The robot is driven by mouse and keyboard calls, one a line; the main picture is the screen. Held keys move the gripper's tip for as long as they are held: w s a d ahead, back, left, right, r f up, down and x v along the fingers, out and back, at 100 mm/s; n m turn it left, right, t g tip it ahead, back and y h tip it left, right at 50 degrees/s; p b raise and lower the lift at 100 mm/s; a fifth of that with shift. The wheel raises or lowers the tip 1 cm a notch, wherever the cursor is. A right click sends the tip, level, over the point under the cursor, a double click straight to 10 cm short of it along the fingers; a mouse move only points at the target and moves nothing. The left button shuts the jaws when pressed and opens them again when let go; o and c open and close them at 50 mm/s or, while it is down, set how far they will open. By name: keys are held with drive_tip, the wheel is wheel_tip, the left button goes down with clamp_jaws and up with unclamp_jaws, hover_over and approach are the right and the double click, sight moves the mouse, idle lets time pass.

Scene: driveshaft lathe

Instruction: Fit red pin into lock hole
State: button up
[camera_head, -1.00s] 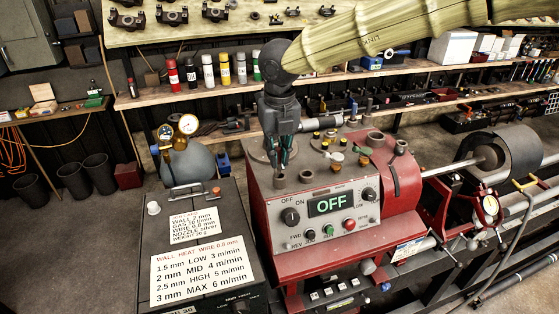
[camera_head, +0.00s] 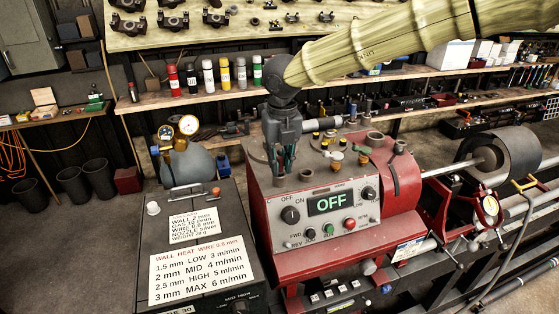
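My gripper (camera_head: 281,168) points straight down over the front left of the red lathe headstock's top (camera_head: 256,172). Its fingertips are just above or at a short grey round socket (camera_head: 280,181); I cannot tell whether they touch. A second, similar grey socket (camera_head: 305,176) stands just right of it. The fingers are dark and small in view, so their opening does not show clearly. I cannot make out a red pin between them. A small reddish-orange piece (camera_head: 337,157) sits farther back on the headstock top; I cannot tell whether it is the pin. Which socket is the lock hole is unclear.
A control panel with an OFF display (camera_head: 331,202) faces front. Yellow and grey small parts crowd the headstock top behind and right of my gripper. A dark wire-heat unit (camera_head: 150,240) stands at left, with two gauges behind it. Bottles line the shelf (camera_head: 150,101) behind.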

sight(281, 177)
drive_tip(key=shift+o, duration=0.8)
drive_tip(key=shift+s+r, duration=0.15)
drive_tip(key=shift+r, duration=0.35)
wheel_tip(281, 177, up, 11)
drive_tip(key=s+b, duration=0.1)
drive_tip(key=b, duration=0.3)
drive_tip(key=shift+d+r, duration=0.15)
drive_tip(key=shift+d, duration=0.05)
